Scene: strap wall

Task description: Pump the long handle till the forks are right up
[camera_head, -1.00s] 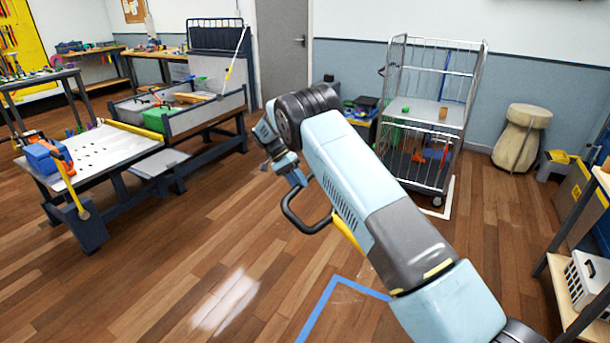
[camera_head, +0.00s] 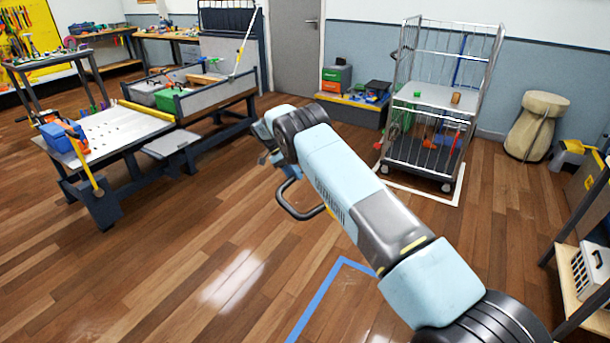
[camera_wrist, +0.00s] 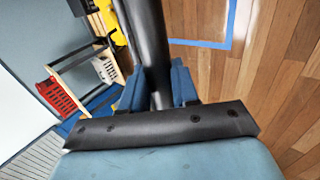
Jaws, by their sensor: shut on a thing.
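The long handle shows in the head view as a dark loop (camera_head: 284,204) with a bit of yellow shaft (camera_head: 330,212) behind my arm. My gripper (camera_head: 277,160) is at the upper part of this loop, low over the floor and partly hidden by my wrist. In the wrist view, the blue fingers of my gripper (camera_wrist: 156,90) are shut around a dark round bar (camera_wrist: 146,40) of the handle, which runs away from the palm between them.
A wire cage trolley (camera_head: 445,100) stands at the back right inside white floor tape. A workbench (camera_head: 120,135) is at left, and shelving (camera_head: 575,250) at the right edge. Blue tape (camera_head: 318,300) marks the floor ahead. The wooden floor between is clear.

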